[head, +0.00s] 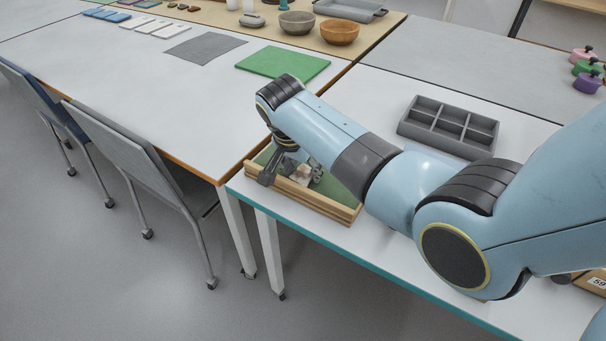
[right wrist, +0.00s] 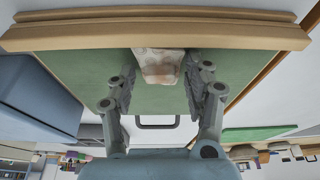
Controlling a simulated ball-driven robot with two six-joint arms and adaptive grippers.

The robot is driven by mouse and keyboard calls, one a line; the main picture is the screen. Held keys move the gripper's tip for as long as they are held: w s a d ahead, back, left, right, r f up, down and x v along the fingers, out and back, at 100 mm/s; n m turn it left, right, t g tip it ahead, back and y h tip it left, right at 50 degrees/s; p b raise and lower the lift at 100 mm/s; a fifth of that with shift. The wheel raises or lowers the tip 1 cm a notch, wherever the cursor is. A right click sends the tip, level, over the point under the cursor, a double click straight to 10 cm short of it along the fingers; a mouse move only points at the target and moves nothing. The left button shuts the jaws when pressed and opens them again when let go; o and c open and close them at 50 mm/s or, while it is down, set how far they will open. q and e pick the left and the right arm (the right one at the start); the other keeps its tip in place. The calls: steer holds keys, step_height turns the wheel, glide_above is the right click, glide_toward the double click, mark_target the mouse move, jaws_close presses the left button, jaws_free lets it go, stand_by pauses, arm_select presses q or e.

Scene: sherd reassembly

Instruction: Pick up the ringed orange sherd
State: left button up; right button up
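My right gripper (head: 294,174) reaches down into a wooden tray with a green lining (head: 335,207). In the right wrist view its two fingers (right wrist: 160,82) stand apart, with a pale beige-pink sherd (right wrist: 159,66) between them near the tips. Whether the fingers touch it I cannot tell. A pale piece also shows at the gripper in the head view (head: 303,173), partly hidden by the fingers. No ring or clear orange colour shows on it. My left gripper is not in view.
The tray's wooden wall (right wrist: 150,36) is close beyond the sherd. A grey compartment box (head: 448,126) stands to the right. A green mat (head: 283,64), a grey mat (head: 205,49) and bowls (head: 340,32) lie farther back. The table's teal front edge runs just before the tray.

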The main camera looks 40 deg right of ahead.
steer(key=c, duration=0.8)
steer(key=shift+r, duration=0.1)
